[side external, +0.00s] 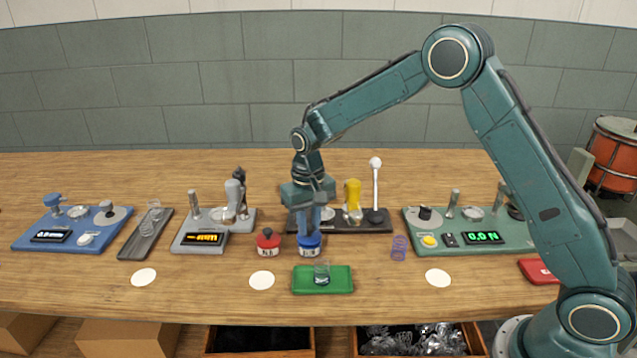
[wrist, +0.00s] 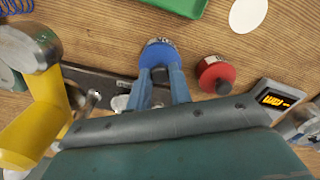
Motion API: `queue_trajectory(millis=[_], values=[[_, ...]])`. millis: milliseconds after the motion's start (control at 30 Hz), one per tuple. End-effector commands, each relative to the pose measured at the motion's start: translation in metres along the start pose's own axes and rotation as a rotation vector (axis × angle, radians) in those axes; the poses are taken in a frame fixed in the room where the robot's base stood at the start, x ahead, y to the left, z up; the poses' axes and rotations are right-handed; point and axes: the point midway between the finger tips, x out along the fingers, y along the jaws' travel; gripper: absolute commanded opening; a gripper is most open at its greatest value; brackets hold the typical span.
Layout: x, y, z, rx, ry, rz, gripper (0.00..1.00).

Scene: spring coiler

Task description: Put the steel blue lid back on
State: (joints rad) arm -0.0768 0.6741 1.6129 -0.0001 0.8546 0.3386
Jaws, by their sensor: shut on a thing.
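The steel blue lid (side external: 309,240) is on top of a small jar with a pale label (side external: 309,252), upright on the wooden table behind the green tray. I cannot tell whether the lid is fully seated. My gripper (side external: 310,228) points straight down from above, its blue fingers shut on the lid's sides. In the wrist view the lid (wrist: 158,53) sits between my fingertips (wrist: 160,68), partly hidden by them.
A red-lidded jar (side external: 268,242) stands close on the left. A green tray (side external: 323,287) with a clear cup is in front, and a dark stand (side external: 378,226) with a yellow lever is behind. A purple spring (side external: 399,248) stands to the right.

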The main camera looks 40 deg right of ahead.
Motion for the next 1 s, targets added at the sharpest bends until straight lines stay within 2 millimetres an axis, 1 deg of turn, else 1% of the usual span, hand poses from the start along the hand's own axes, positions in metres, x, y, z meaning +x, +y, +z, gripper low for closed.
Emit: queue_trajectory(millis=[600,1000], values=[[0.0001,0.0,0.0,0.0,0.0,0.0,0.08],[0.0051,0.0,0.0,0.0,0.0,0.0,0.08]])
